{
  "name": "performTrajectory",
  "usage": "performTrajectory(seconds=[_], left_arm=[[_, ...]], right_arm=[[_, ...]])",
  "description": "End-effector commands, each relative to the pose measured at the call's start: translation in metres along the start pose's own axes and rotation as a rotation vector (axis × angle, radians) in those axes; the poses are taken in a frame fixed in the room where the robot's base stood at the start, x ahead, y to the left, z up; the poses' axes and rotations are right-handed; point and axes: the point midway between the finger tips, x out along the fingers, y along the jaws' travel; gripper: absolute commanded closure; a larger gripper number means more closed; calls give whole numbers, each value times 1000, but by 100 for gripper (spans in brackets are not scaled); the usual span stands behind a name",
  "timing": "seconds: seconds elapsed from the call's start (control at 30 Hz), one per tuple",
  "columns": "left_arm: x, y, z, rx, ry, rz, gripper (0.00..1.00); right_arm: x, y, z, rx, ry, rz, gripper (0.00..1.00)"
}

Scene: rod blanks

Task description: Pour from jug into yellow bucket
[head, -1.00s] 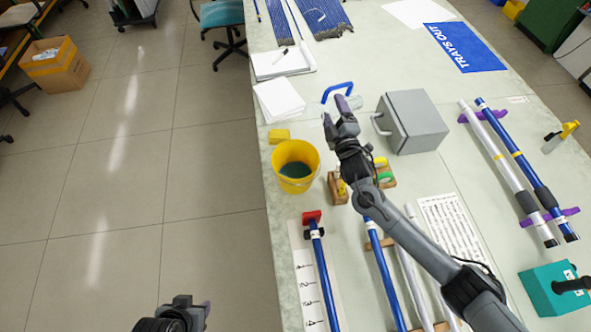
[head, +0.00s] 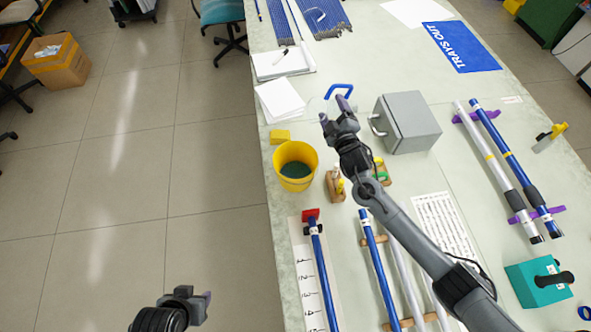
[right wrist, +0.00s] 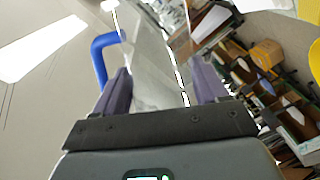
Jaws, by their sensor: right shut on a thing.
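The jug is clear, with a blue handle (head: 338,90) that shows just beyond my right gripper in the head view. Its clear body (right wrist: 150,60) fills the space between the purple fingers in the right wrist view. My right gripper (head: 336,112) is shut on the jug, above the table and up and right of the bucket in the picture. The yellow bucket (head: 296,147) stands upright at the table's left edge with something dark green inside. The jug's contents cannot be made out. My left gripper (head: 197,300) is low in the head view, over the floor; its fingers are unclear.
A yellow block (head: 280,136) lies beside the bucket. A wooden holder (head: 336,188) stands to its right, and a grey box (head: 408,122) sits right of my right gripper. Rods (head: 376,265) lie toward the front. White paper (head: 281,101) lies behind.

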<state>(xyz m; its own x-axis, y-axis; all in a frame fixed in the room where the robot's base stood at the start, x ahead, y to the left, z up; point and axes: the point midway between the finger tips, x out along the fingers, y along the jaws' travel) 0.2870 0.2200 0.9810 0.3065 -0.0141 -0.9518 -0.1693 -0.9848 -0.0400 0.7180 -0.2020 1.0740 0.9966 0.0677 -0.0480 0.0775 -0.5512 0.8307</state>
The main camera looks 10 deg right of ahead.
Motion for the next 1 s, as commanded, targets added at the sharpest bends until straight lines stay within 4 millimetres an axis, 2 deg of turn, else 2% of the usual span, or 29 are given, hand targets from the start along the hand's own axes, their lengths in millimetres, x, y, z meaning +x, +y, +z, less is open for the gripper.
performTrajectory(seconds=[0.13,0.4,0.5,1.0], left_arm=[[-8,0,-2,0,-2,0,57],[-40,-1,-13,-3,0,2,57],[-46,0,-15,-6,2,5,57],[-53,0,-17,-11,0,9,57]], right_arm=[[0,5,-3,23,-5,-9,67],[-2,12,-10,159,-39,-69,67],[-2,12,-11,198,-48,-87,67],[-2,12,-12,242,-57,-106,67]])
